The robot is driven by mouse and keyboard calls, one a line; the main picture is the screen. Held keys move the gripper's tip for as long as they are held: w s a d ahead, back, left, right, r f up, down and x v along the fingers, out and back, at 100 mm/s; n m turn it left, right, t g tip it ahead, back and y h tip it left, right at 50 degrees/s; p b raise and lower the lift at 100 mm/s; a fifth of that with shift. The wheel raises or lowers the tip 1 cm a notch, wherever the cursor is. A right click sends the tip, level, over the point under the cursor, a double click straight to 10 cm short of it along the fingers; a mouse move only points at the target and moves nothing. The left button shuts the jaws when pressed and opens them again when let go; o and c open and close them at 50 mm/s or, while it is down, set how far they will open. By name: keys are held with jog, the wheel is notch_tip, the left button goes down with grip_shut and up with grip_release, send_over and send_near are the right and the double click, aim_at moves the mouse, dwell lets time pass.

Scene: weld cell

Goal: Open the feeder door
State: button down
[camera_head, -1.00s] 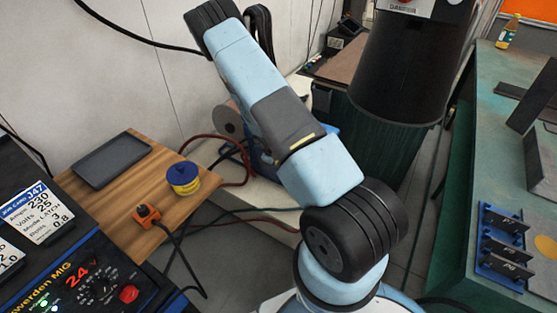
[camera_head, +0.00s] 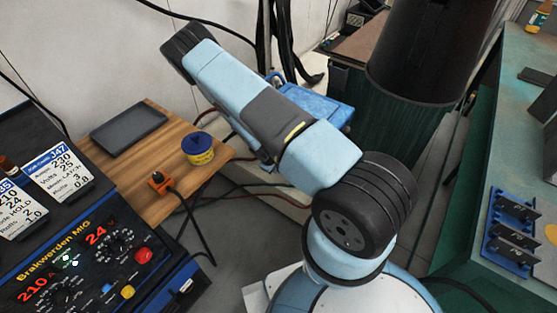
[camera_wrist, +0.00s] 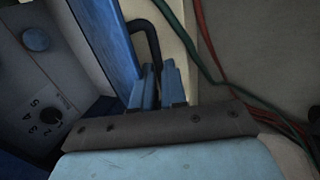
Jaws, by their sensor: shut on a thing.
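The feeder (camera_head: 328,107) is a blue unit on a low pale ledge, mostly hidden behind my arm in the head view. In the wrist view, its grey control face (camera_wrist: 32,75) with a dial is at left. Beside it is a blue panel (camera_wrist: 112,35), which seems to be the door, seen nearly edge-on. A black bent handle (camera_wrist: 146,35) runs from it down to my gripper (camera_wrist: 161,85). My two blue fingers are close together and shut on the handle's lower part. How far the door stands open is unclear.
Red and green hoses (camera_wrist: 205,55) run right of the handle. A wooden table (camera_head: 180,155) with a grey tray (camera_head: 128,129) and a yellow-blue spool (camera_head: 198,148) stands at left, behind the welder (camera_head: 95,250). A dark cylinder (camera_head: 425,55) and a green bench (camera_head: 455,205) stand at right.

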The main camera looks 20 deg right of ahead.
jog(key=f, duration=0.1)
jog(key=s+a+f, duration=0.1)
jog(key=f, duration=0.1)
jog(key=s+a+f, duration=0.1)
jog(key=f, duration=0.1)
jog(key=shift+a, duration=0.2)
jog(key=c, duration=1.6)
grip_release()
jog(key=shift+w+d+f, duration=0.1)
jog(key=shift+w+f, duration=0.25)
jog(key=shift+f, duration=0.2)
jog(key=shift+w+f, duration=0.35)
jog(key=shift+f, duration=0.2)
jog(key=shift+o, duration=1.4)
jog(key=shift+s+r, duration=0.2)
jog(key=shift+r, duration=0.3)
jog(key=shift+s+r, duration=0.2)
jog(key=shift+r, duration=0.3)
jog(key=shift+o, duration=0.7)
jog(key=shift+w+d+f, duration=0.1)
jog(key=shift+w+f, duration=0.05)
jog(key=shift+f, duration=0.1)
jog(key=shift+d+r, duration=0.1)
jog(key=shift+c, duration=1.4)
